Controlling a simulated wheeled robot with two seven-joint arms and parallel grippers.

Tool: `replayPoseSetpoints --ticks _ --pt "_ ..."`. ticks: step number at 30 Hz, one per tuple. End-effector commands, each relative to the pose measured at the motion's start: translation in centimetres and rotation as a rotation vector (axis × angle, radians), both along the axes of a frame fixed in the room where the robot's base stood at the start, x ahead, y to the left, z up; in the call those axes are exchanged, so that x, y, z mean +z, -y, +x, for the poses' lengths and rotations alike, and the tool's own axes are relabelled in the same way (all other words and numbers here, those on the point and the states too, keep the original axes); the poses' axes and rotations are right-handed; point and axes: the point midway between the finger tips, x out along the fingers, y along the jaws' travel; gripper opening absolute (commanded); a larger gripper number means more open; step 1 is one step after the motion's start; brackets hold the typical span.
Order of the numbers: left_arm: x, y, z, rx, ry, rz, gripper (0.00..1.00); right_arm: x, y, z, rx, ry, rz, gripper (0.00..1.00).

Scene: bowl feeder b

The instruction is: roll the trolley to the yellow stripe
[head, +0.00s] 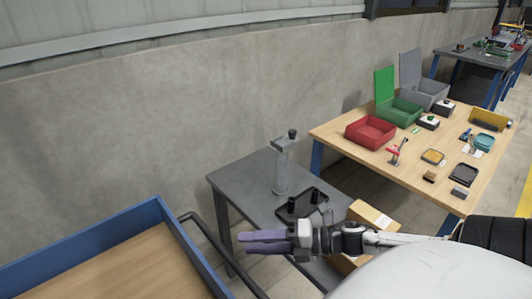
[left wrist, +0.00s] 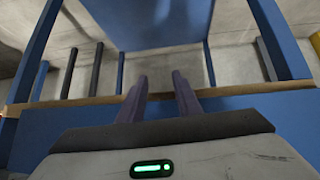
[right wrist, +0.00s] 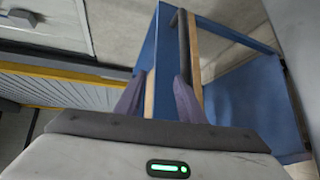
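The trolley (head: 160,219), with a blue rim and wooden deck, stands at the lower left of the head view; its dark handle bar (head: 205,236) is on its right side. My right gripper (head: 241,242) points left near this handle. In the right wrist view its fingers (right wrist: 158,95) are apart, with the dark bar (right wrist: 183,45) and a wooden edge beyond them; I cannot tell whether they touch. My left gripper is outside the head view. In the left wrist view its fingers (left wrist: 157,95) are apart and empty before blue framework. A yellow stripe (head: 525,195) shows on the floor at far right.
A grey table (head: 240,178) with a metal stand (head: 281,170) and black tray stands beside the handle. A cardboard box (head: 372,217) is close to my right arm. A wooden workbench (head: 330,130) with red and green bins is behind it. A concrete wall runs along the back.

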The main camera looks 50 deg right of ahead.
Motion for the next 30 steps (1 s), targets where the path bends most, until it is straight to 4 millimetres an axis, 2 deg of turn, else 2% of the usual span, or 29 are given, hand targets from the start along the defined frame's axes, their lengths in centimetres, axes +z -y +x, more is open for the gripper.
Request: replayPoseSetpoints --ticks 1,12,30 --pt "0.5 0.0 0.2 0.0 0.006 -0.001 0.31 0.1 0.3 -0.4 -0.002 -0.004 0.001 0.36" --pt "1.1 0.0 -0.3 -0.001 -0.008 0.002 0.31 0.3 1.7 -2.2 -0.002 -0.004 -0.001 0.36" --pt "1.5 -0.1 0.1 -0.001 0.0 0.002 0.31 0.4 1.7 -2.3 0.0 -0.003 -0.002 0.36"
